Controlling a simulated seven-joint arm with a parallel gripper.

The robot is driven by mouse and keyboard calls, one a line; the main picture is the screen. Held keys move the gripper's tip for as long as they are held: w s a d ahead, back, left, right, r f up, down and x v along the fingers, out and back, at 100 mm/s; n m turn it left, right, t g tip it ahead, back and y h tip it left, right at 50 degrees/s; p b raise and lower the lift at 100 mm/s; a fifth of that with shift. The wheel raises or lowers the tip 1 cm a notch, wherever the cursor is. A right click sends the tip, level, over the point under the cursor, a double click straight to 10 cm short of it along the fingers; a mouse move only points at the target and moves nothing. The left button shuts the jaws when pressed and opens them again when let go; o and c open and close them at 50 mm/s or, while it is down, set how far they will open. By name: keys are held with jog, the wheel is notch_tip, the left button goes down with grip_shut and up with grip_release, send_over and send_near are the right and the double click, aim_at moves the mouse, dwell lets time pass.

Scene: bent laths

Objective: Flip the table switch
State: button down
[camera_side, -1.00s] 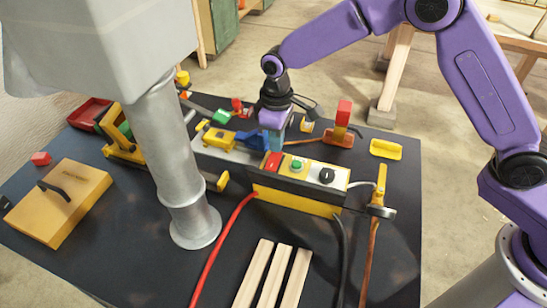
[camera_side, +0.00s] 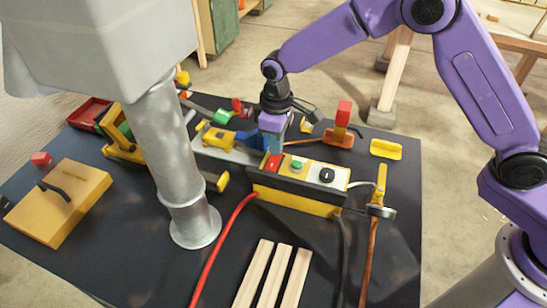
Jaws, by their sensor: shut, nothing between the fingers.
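A black and yellow control box (camera_side: 296,202) stands near the middle of the dark table. Its top carries a red switch (camera_side: 273,162) at the left end, a green button (camera_side: 297,166) and a black knob (camera_side: 327,175). My gripper (camera_side: 272,150) points down at the left end of the box, its fingertips at or just above the red switch. I cannot tell whether they touch it. The gripper is shut with nothing in it, and it hides part of the area behind the switch.
A grey post (camera_side: 175,160) rises from the table left of the box. Red (camera_side: 225,225) and black cables run from the box toward the front. Pale wooden laths (camera_side: 270,277) lie in front. A clamp (camera_side: 380,205) stands to the right, and a yellow block (camera_side: 386,149) lies at the back right.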

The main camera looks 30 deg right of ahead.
jog(key=shift+f, duration=0.5)
jog(key=shift+r, duration=0.1)
dwell(0.3)
jog(key=shift+r, duration=3.45)
jog(key=s+d+r+n, duration=0.1)
jog(key=s+d+r, duration=0.1)
jog(key=s+d, duration=0.9)
jog(key=s+d+r+n, duration=0.2)
jog(key=s+d, duration=1)
jog(key=s, duration=0.9)
jog(key=shift+s+r+n, duration=0.15)
jog(key=shift+r+n, duration=0.15)
jog(key=shift+r, duration=0.3)
